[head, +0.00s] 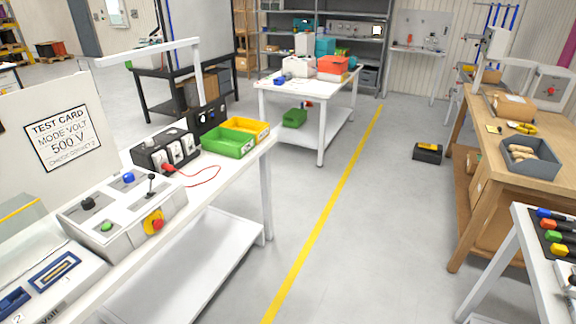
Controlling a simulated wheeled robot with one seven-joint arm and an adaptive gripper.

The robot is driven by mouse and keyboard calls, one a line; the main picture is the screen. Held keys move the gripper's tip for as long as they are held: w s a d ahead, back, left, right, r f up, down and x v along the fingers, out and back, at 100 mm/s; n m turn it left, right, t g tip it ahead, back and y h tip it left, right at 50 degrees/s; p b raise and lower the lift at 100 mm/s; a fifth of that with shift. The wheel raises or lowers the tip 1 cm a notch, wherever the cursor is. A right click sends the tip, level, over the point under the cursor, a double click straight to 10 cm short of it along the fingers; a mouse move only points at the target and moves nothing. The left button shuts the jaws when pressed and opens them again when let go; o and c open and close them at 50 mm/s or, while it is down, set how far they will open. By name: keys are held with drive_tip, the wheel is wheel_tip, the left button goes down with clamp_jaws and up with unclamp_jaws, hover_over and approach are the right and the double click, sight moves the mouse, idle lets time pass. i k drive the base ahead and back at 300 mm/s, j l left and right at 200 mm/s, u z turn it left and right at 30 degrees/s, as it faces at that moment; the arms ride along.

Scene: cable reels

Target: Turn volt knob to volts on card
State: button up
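The test card (63,138) hangs on the pale panel at the left of the head view. It reads TEST CARD, MODE VOLT, 500 V; its small bottom line is hard to read. Below it a white control box (127,232) on the bench carries a black knob (88,204), a blue knob (129,178), a green button (106,226), a black lever (151,186) and a red-and-yellow stop button (155,222). Part of the word "volt" shows on a unit at the lower left edge. I cannot tell which knob is the volt knob or its setting. My gripper is not in view.
On the white bench (232,167) stand a black switch unit (152,156) with a red lead, a black box (208,117), a green bin (228,143) and a yellow bin (250,125). The floor right of the bench is clear along the yellow line (322,220). A wooden workbench (480,125) stands right.

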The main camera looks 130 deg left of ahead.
sight(128, 178)
drive_tip(key=u, duration=5.15)
